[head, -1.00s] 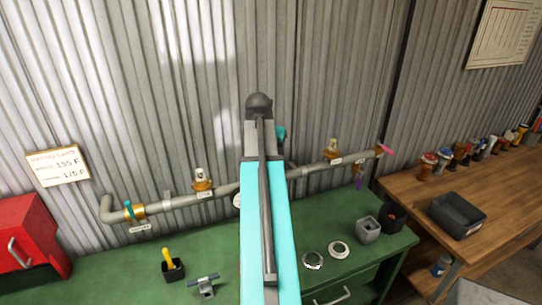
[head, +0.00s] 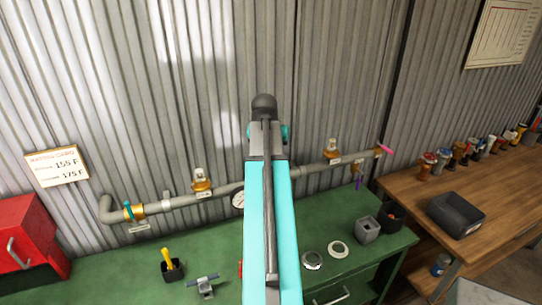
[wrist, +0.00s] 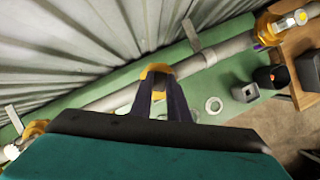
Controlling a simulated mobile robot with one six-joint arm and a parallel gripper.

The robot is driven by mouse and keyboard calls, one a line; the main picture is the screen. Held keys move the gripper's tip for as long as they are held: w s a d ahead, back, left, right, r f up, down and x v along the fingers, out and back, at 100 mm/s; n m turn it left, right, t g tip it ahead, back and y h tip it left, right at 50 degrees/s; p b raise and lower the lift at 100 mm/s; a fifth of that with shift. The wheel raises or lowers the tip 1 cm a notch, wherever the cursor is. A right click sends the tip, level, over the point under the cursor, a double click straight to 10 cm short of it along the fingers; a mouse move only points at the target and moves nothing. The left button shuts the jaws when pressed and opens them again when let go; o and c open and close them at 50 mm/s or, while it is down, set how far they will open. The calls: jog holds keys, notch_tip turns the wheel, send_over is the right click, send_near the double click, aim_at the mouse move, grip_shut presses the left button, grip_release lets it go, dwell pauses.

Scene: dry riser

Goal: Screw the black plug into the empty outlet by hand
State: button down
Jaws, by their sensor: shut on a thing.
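A grey pipe (head: 225,190) runs along the corrugated wall above the green bench. Brass outlets sit on it: one at left (head: 201,184) and one at right (head: 332,156) carry sprinkler heads. The pipe's middle is hidden behind my arm in the head view, so I see no empty outlet there. In the wrist view my gripper (wrist: 160,78) is closed in at the pipe's middle, its dark fingers close together. An orange-yellow piece shows at the fingertips; I cannot tell whether it is a brass fitting. The black plug is not distinctly visible; what the fingers hold is mostly hidden.
The green bench (head: 110,270) bears a clamp-like tool (head: 204,285), a black cup with a yellow handle (head: 171,267), two rings (head: 338,249), a grey box (head: 367,229) and a black cup (head: 391,215). A wooden table (head: 420,195) with a dark bin stands right.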

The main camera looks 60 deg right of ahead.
jog(key=shift+w+m+g, duration=0.1)
jog(key=shift+m+g, duration=0.45)
jog(key=shift+m, duration=0.9)
jog(key=shift+w+m+g, duration=0.1)
jog(key=shift+m+g, duration=0.45)
jog(key=shift+m, duration=0.9)
jog(key=shift+s, duration=0.1)
jog(key=shift+f, duration=0.1)
jog(key=m+g, duration=0.1)
jog(key=m, duration=0.1)
jog(key=shift+m, duration=0.3)
jog(key=shift+w+m+g+y, duration=0.2)
jog(key=shift+m+g+y, duration=0.35)
jog(key=shift+m, duration=1.05)
